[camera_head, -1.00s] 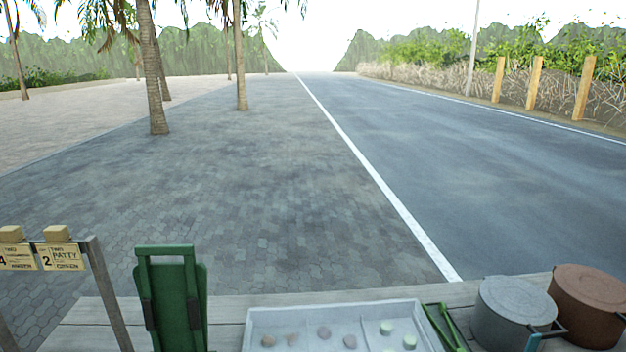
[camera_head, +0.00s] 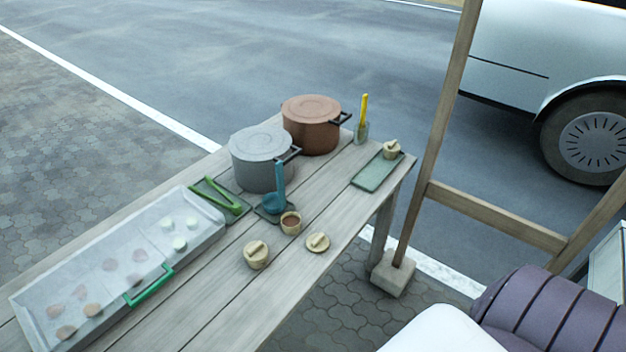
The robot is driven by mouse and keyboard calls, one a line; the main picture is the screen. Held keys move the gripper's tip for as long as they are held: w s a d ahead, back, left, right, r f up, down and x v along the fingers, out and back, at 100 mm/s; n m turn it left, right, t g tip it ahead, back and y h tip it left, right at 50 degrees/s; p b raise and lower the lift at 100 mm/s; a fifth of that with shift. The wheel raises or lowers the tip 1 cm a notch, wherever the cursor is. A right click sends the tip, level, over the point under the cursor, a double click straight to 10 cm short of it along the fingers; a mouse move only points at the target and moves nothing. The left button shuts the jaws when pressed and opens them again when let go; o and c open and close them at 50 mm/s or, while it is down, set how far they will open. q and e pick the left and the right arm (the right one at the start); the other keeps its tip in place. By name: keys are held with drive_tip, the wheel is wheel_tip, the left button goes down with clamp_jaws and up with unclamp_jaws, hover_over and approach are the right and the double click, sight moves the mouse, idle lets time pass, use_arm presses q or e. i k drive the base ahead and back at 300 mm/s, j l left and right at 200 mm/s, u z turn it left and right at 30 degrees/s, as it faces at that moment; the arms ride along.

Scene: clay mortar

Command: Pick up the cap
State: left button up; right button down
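A light tan cap (camera_head: 318,242) with a raised grip lies flat on the wooden table, near its front edge. Just left of it and a little behind stands a small open tan pot (camera_head: 291,223) with brown contents. A similar small pot with its lid on (camera_head: 257,255) stands further left. Another lidded pot (camera_head: 391,149) stands at the table's right end. Neither of my grippers is in view.
The table (camera_head: 232,287) holds a long tray with round pieces (camera_head: 205,241), green tongs (camera_head: 219,195), a teal ladle (camera_head: 277,190), a grey pot (camera_head: 262,160), a brown pot (camera_head: 311,126) and a green board (camera_head: 378,172). A wooden frame (camera_head: 437,130) stands right of it.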

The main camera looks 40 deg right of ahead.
sight(317, 243)
drive_tip(key=z, duration=0.95)
